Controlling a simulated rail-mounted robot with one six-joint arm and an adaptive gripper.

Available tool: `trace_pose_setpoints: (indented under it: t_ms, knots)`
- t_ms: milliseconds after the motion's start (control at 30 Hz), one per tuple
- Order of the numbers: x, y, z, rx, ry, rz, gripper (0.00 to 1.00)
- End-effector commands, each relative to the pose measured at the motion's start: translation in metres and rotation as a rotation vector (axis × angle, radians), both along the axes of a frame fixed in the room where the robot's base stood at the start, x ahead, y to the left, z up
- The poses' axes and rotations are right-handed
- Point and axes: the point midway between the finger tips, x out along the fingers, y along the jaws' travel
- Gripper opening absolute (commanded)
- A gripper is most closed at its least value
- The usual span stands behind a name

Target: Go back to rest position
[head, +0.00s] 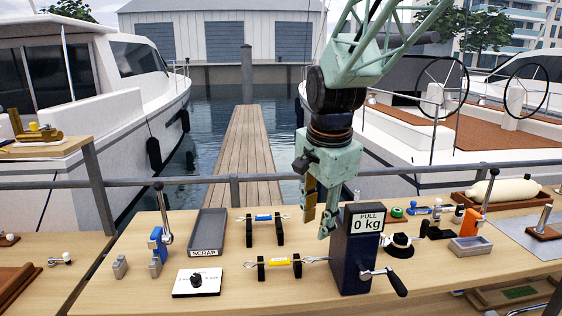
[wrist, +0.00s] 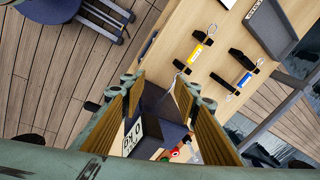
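My gripper (head: 318,224) hangs from my green arm in the head view, just left of and above the dark blue pull tester (head: 356,262), whose display reads 0 kg. Its fingers are apart with nothing between them. In the wrist view my gripper (wrist: 158,92) also shows a wide gap, and the pull tester (wrist: 155,105) is seen through it, beyond the fingers. I cannot tell whether a finger touches the tester. A turnbuckle with a yellow body (head: 280,262) rests on black stands and reaches toward the tester. One with a blue body (head: 264,217) lies on stands behind.
The scrap tray (head: 208,232), a lever clamp with a blue base (head: 158,240) and a white knob panel (head: 197,282) stand left on the wooden bench. Small parts, a grey tray (head: 470,247) and a white fender (head: 503,190) crowd the right. A railing (head: 210,182) runs behind.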

Motion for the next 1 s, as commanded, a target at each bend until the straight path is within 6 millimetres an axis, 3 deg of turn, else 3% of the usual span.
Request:
trace_pose_setpoints:
  t_ms: [400, 1000]
  knots:
    - [-0.066, -0.036, 0.038, -0.049, -0.026, 0.185, 0.29]
    - [-0.166, -0.077, 0.071, -0.129, -0.058, 0.452, 0.29]
